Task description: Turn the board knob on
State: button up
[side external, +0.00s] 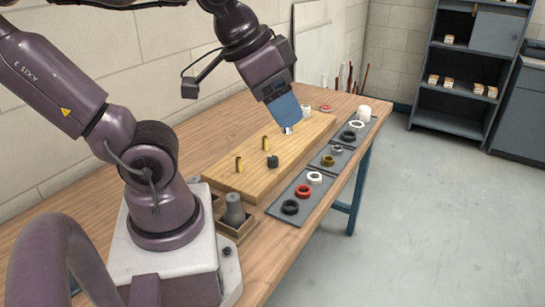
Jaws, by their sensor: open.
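The raised wooden board (222,178) lies on the workbench. A small dark knob-shaped piece (273,162) stands on it near its front edge; I cannot tell its on or off setting. Two upright yellow brass pieces stand on the board, one at the left (239,164) and one further back (265,144). My gripper (288,130) is open, pointing down over the far part of the board, behind and right of the dark piece and apart from it. A small white piece shows at its fingertips; I cannot tell whether it belongs to the board.
Dark trays (286,213) along the bench's right edge hold several rings, red, white, black and brass. A grey cylinder (234,210) stands in a wooden box in front of the board. A white cup (306,112) and red ring (325,107) are at the back.

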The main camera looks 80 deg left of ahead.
jog(key=w+a+f+n+g, duration=0.4)
jog(key=a+f+n, duration=0.1)
jog(key=a+f, duration=0.15)
jog(key=n+g, duration=0.2)
jog(key=n, duration=2.3)
send_near(273, 157)
notch_tip(273, 157, down, 10)
jog(key=shift+s+f, duration=0.15)
jog(key=shift+f, duration=0.1)
jog(key=c, duration=0.9)
jog(key=shift+c, duration=0.2)
